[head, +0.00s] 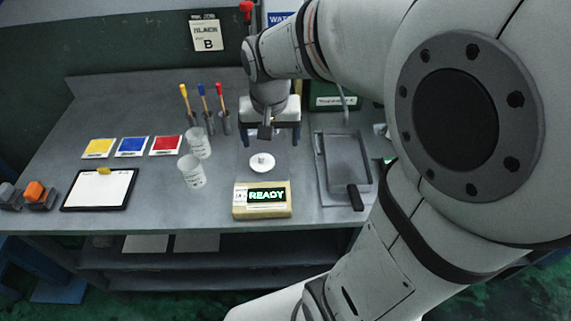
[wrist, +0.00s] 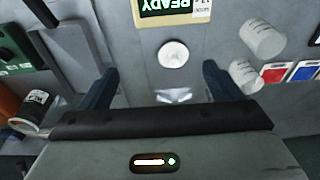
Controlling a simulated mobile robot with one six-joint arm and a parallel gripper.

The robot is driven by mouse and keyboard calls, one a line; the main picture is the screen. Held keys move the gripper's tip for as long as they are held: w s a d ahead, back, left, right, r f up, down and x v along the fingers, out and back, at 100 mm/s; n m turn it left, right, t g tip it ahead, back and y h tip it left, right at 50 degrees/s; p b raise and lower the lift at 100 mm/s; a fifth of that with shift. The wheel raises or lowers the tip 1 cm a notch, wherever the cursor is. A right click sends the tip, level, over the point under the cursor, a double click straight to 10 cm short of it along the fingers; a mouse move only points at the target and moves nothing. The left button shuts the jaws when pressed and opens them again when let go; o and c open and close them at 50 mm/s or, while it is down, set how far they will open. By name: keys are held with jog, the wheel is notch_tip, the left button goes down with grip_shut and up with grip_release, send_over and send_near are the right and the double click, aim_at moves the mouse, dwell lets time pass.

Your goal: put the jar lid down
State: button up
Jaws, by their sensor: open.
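The jar lid (head: 262,162), a round white disc with a small knob, lies on the grey worktop behind the box with the READY display. It also shows in the wrist view (wrist: 173,54), just beyond my fingertips and apart from them. My gripper (head: 270,141) is open, pointing down over the worktop behind the lid. Its two dark fingers stand wide apart in the wrist view (wrist: 160,72). A small pale shape (wrist: 173,96) shows between the fingers; I cannot tell what it is.
The READY box (head: 262,200) stands at the front edge. Two clear beakers (head: 192,171) stand left of the lid. A grey tray (head: 343,165) with a black handle lies to the right. Colour cards (head: 132,147), a clipboard (head: 99,189) and upright coloured tools (head: 203,103) are further left.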

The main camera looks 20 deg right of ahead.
jog(key=s+r+n, duration=0.1)
jog(key=s+n, duration=0.2)
jog(key=s, duration=0.8)
jog(key=shift+n+t, duration=0.3)
jog(key=shift+t, duration=0.1)
dwell(0.5)
